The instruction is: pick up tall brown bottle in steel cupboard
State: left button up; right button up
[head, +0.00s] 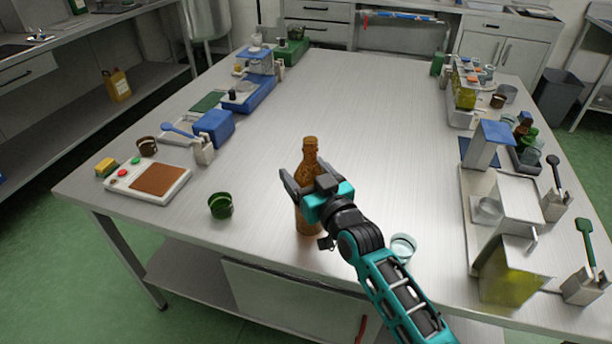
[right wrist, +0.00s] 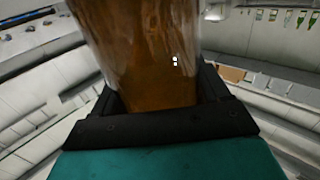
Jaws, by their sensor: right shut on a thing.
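A tall brown bottle (head: 309,152) stands upright near the front middle of the steel table, in the head view. My right gripper (head: 305,184) is shut on its body, with the neck rising above the fingers and the base showing below. The head view does not make clear whether the base touches the tabletop. In the right wrist view, the brown bottle (right wrist: 150,60) fills the space between the dark fingers (right wrist: 160,105). A pale cupboard front (head: 290,300) shows under the table. My left gripper is out of view.
A green cup (head: 220,206) stands left of the bottle, and a clear glass (head: 403,247) stands right of it, close to my right arm. A white tray with a brown pad (head: 158,180) lies farther left. Devices and utensil holders line the right side. The table's middle is clear.

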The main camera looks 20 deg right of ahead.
notch_tip(320, 180, up, 14)
jog(key=shift+f+p, duration=0.15)
jog(key=shift+p, duration=0.95)
jog(key=shift+r, duration=2.95)
